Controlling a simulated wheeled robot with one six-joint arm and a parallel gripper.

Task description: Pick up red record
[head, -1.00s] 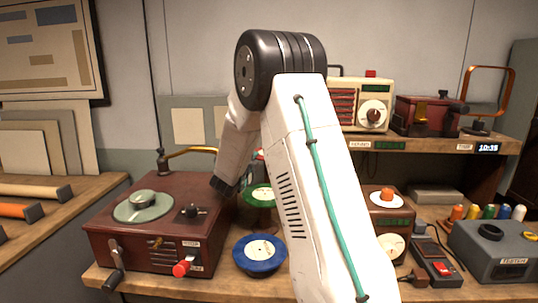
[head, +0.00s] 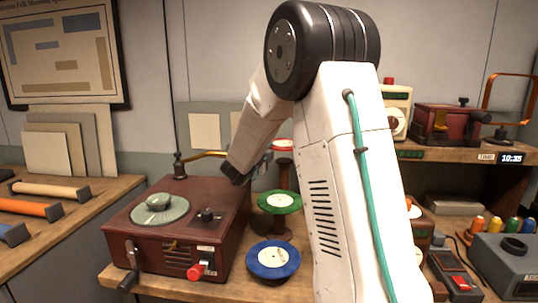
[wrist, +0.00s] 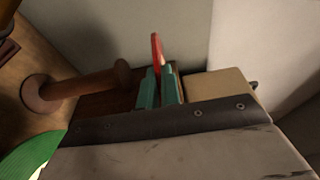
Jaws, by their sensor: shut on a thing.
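The red record (head: 283,146), with a pale label, is at the back, above the brown post stand (head: 284,168). In the wrist view the red record (wrist: 157,48) shows nearly edge-on between the teal fingertips. My gripper (wrist: 161,75) is shut on it. The record appears clear of the stand's top flange (wrist: 122,74) in the wrist view. In the head view my gripper (head: 264,160) is partly hidden behind my wrist.
The green record (head: 279,201) and blue record (head: 272,259) sit on stands in front. A brown record player (head: 180,230) with a green turntable (head: 160,211) stands left. Radios and devices fill the right side, partly behind my arm.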

